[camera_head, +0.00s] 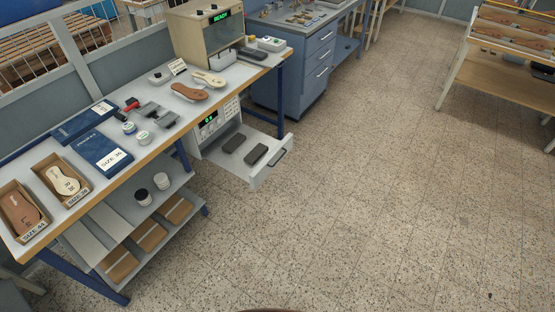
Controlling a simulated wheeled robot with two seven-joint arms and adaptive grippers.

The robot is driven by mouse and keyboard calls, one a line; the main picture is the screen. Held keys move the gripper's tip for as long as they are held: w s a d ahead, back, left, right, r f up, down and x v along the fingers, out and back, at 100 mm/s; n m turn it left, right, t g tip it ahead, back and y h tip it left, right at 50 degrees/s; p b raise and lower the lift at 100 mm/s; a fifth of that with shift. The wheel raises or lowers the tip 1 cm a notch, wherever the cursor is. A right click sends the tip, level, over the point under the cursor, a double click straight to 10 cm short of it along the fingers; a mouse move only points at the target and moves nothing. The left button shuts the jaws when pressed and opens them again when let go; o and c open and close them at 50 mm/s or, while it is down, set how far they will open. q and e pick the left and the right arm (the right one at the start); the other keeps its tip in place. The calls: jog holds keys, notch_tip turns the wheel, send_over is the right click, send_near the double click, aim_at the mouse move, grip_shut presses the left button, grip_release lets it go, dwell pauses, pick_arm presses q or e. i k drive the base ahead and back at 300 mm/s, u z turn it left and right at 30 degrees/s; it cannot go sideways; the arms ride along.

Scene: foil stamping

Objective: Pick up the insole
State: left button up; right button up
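Several insoles are on the workbench (225,92) at the left. A brown insole (188,92) lies near the bench's front edge, with a cream insole (208,79) beside it, further back. Another cream insole (64,178) lies in an open cardboard box (80,197) labelled as a size. A brown insole (20,213) lies in a second labelled box (37,236) at the far left. Neither of my grippers shows in the head view, so their state is hidden.
Blue size boxes (98,147), small jars (143,137) and tools share the bench. A machine (208,32) reading "READY" stands at its back. An open drawer (262,172) juts from below the bench. Speckled floor (370,190) is clear to the right.

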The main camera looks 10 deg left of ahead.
aim_at(214, 81)
jog(key=u, duration=0.3)
jog(key=i, duration=0.35)
jog(key=u, duration=1.1)
jog(key=i, duration=1.4)
jog(key=z, duration=0.1)
